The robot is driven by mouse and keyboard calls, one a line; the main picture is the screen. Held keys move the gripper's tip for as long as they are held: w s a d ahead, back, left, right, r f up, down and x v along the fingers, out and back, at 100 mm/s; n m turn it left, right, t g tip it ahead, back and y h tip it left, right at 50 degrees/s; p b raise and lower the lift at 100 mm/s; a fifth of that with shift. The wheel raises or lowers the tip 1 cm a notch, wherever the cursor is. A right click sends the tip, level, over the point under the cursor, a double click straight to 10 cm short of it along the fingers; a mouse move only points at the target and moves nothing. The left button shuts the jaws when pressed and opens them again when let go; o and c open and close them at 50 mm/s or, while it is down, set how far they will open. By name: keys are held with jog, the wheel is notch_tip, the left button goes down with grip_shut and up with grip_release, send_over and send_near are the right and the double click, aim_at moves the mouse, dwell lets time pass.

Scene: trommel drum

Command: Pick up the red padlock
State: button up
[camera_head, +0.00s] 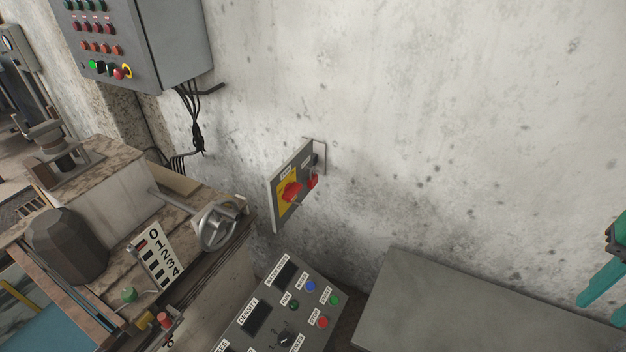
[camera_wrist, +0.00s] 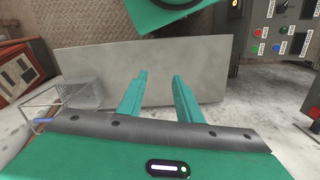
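A small red padlock (camera_head: 313,179) hangs on the right part of a grey switch panel (camera_head: 279,216) on the wall, in the middle of the head view. Left of it on the panel is a red rotary handle (camera_head: 291,192) on a yellow plate. My gripper (camera_head: 598,288) shows as teal fingers at the right edge of the head view, far to the right of the padlock. In the wrist view my gripper (camera_wrist: 161,76) has its two teal fingers apart with nothing between them. The padlock is not visible in the wrist view.
A grey flat surface (camera_head: 470,310) lies at the lower right. A labelled control console (camera_head: 285,315) stands below the switch panel. A handwheel (camera_head: 219,226) projects at the left. A wire basket (camera_wrist: 80,93) shows left in the wrist view. The wall right of the padlock is bare.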

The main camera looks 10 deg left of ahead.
dwell(0.3)
jog(key=o, duration=0.5)
jog(key=shift+s+r, duration=0.1)
jog(key=shift+s, duration=0.15)
jog(key=shift+o, duration=0.4)
jog(key=shift+w+r+n, duration=0.1)
jog(key=shift+r+n, duration=0.1)
jog(key=shift+n, duration=0.1)
jog(key=w+a+f+n+t, duration=0.1)
jog(key=w+n, duration=0.2)
jog(key=w, duration=0.3)
jog(key=w+a+f+n, duration=0.1)
jog(key=w+a+n, duration=0.1)
jog(key=w, duration=0.5)
jog(key=n+t+y, duration=0.3)
jog(key=n+y, duration=0.9)
jog(key=n, duration=0.3)
send_near(316, 183)
jog(key=shift+t, duration=0.3)
jog(key=shift+s+x, duration=0.2)
jog(key=shift+x, duration=1.65)
jog(key=shift+s+x, duration=0.15)
jog(key=shift+x, duration=1.75)
